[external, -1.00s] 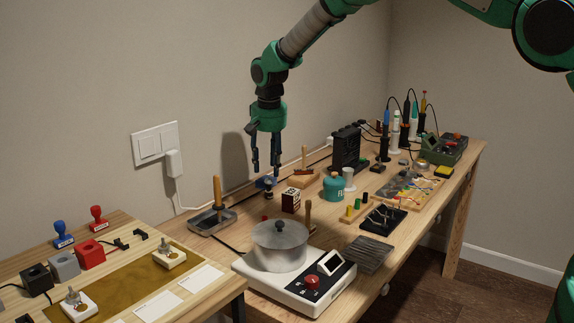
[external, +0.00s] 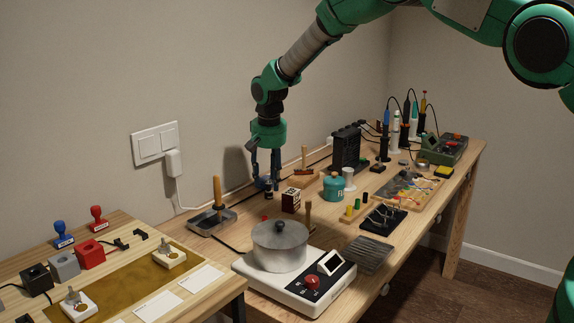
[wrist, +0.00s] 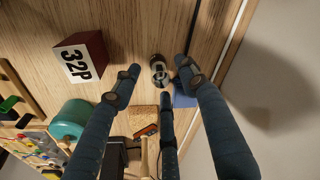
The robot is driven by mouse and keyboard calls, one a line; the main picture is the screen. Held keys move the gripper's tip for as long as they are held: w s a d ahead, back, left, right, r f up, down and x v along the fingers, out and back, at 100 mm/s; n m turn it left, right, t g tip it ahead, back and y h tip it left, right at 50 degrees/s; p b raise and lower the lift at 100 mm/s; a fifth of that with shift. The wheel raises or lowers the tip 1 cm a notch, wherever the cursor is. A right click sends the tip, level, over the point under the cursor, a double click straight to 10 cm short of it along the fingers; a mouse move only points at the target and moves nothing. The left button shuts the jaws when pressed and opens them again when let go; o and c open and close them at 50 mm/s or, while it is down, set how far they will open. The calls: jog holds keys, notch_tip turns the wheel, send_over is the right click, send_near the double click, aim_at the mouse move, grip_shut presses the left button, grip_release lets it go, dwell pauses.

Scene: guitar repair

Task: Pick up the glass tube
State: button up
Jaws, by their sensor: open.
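A small upright cylinder with a dark base and a shiny, glassy top (wrist: 158,68) stands on the wooden bench and looks like the glass tube. In the external view it shows as a small dark piece (external: 268,195) at the lower end of my fingers. My gripper (external: 265,186) points down over it. In the wrist view my gripper (wrist: 158,76) has its fingers spread around the tube's spot, open, with nothing gripped. I cannot tell whether any finger touches it. A blue object (wrist: 184,99) lies close beside it, partly behind the fingers.
A dark red box marked 32P (wrist: 80,58) stands nearby and also shows externally (external: 291,200). A teal pot (external: 334,188) is to its right. A tray with an upright stick (external: 212,222) is left. A cable runs along the wall side. A lidded pot (external: 279,248) sits in front.

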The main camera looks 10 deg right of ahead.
aim_at(269, 178)
jog(key=shift+w+f, duration=0.2)
jog(key=shift+f, duration=1.4)
jog(key=c, duration=0.9)
